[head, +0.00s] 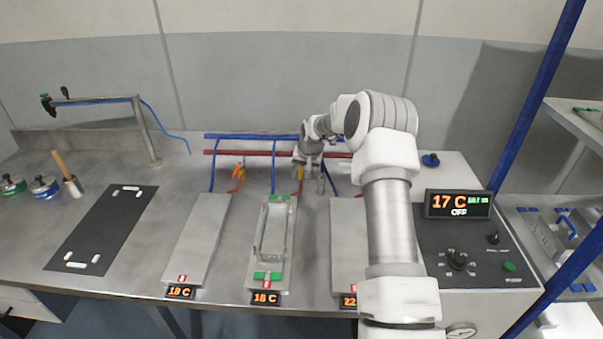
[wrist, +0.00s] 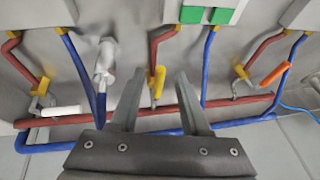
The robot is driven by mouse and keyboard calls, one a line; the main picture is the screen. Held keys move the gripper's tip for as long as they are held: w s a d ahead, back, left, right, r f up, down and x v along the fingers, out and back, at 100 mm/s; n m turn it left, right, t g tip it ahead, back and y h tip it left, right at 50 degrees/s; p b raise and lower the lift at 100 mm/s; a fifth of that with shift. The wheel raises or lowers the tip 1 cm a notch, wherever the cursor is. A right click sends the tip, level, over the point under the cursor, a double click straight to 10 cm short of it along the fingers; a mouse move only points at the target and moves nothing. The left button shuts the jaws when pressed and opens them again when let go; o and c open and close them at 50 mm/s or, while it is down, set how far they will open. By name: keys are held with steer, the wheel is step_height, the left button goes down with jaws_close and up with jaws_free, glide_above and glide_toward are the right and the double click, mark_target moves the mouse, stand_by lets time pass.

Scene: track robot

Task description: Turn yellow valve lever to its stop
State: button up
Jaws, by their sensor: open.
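The yellow valve lever (wrist: 159,80) is on the middle red branch pipe in the wrist view. It lies roughly along that pipe. My gripper (wrist: 160,74) is open, with one finger on each side of the lever in the picture. Gaps show on both sides; I cannot tell how far the fingertips are from it in depth. In the head view the yellow lever (head: 300,173) shows small below my gripper (head: 305,160), which partly hides the valve.
An orange lever (wrist: 274,74) and a white lever (wrist: 66,111) sit on the neighbouring red branches. A pale fitting (wrist: 105,62) stands near the left finger. Red (wrist: 70,118) and blue (wrist: 62,146) main pipes run beneath the fingers. A metal holder (head: 272,240) occupies the middle plate.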

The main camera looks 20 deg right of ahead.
jaws_close()
stand_by(1.4)
